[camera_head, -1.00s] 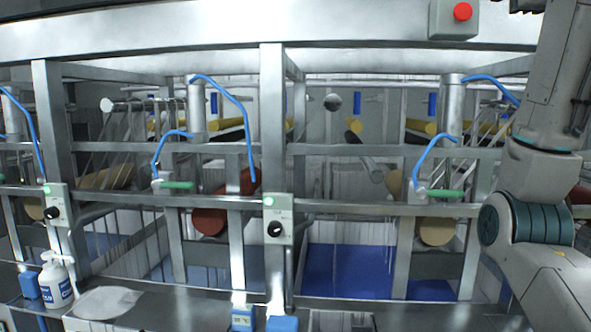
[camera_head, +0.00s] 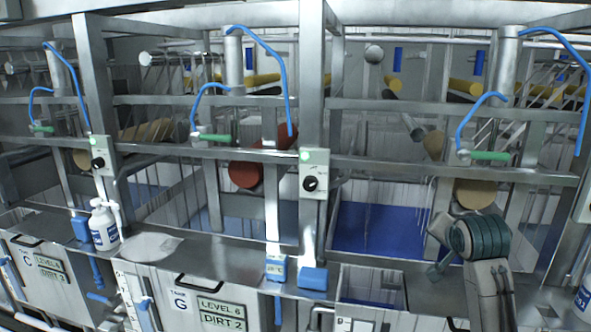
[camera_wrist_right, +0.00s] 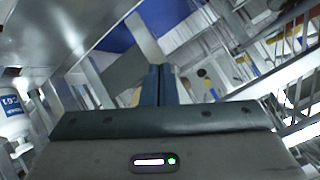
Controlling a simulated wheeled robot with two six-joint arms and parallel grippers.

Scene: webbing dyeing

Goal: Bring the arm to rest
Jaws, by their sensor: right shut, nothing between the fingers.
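My right arm (camera_head: 485,240) is at the lower right in the head view, low in front of the steel ledge, with its teal-banded joint near the ledge. My right gripper (camera_wrist_right: 158,85) shows in the right wrist view with its two dark fingers together and nothing between them. In that view the fingers point towards the steel frame and a blue area. I cannot clearly make out the fingertips in the head view. My left arm and gripper are not in view.
A steel machine frame (camera_head: 312,80) with a ledge (camera_head: 215,250) spans the view. A white bottle (camera_head: 103,226) stands on the ledge at the left; blue blocks (camera_head: 313,278) sit near the middle. Green-handled valves (camera_head: 490,156) with blue hoses are above. Another bottle (camera_head: 583,298) is at the right edge.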

